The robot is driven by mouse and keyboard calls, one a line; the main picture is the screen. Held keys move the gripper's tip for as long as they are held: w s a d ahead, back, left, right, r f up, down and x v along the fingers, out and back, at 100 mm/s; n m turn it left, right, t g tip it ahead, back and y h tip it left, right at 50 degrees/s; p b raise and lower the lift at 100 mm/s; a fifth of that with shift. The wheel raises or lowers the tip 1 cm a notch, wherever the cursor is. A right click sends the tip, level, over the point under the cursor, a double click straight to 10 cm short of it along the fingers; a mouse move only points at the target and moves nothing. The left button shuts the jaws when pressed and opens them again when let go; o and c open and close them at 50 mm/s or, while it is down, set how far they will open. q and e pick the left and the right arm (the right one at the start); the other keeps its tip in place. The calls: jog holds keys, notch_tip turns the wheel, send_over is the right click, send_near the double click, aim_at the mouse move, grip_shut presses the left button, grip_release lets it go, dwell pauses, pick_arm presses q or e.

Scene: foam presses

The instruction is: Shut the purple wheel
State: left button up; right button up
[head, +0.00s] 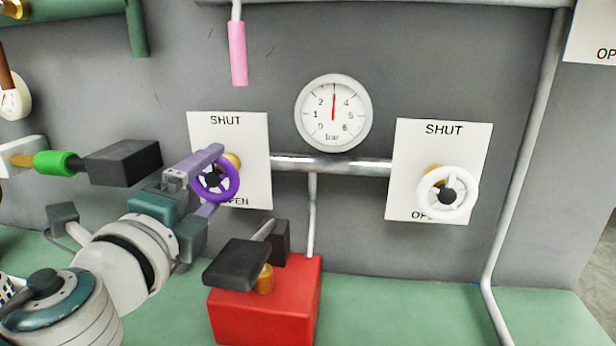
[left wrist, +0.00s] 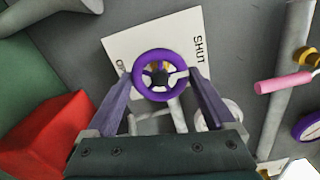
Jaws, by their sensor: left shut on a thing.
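The purple wheel (head: 236,181) sits on a white plate (head: 255,140) on the grey wall, with SHUT above it and OPEN below. It also shows in the left wrist view (left wrist: 160,54), where a pale spoke runs from its dark hub towards the SHUT side. My left gripper (head: 212,181) is shut on the purple wheel, with one finger at its upper side and one at its lower side. In the left wrist view the two fingers of the gripper (left wrist: 160,74) flank the rim. My right gripper is out of view.
A white wheel (head: 471,190) on a similar plate stands to the right. A gauge (head: 334,113) marked bar hangs between the plates above a pipe (head: 335,165). A red box (head: 285,315) with a black-topped part stands below. A pink-sleeved rod (head: 238,54) hangs above.

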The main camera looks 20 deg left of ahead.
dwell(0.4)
pick_arm(q)
jog(key=o, duration=1.1)
jog(key=b+v, duration=0.2)
jog(key=v, duration=0.8)
jog(key=shift+d, duration=0.1)
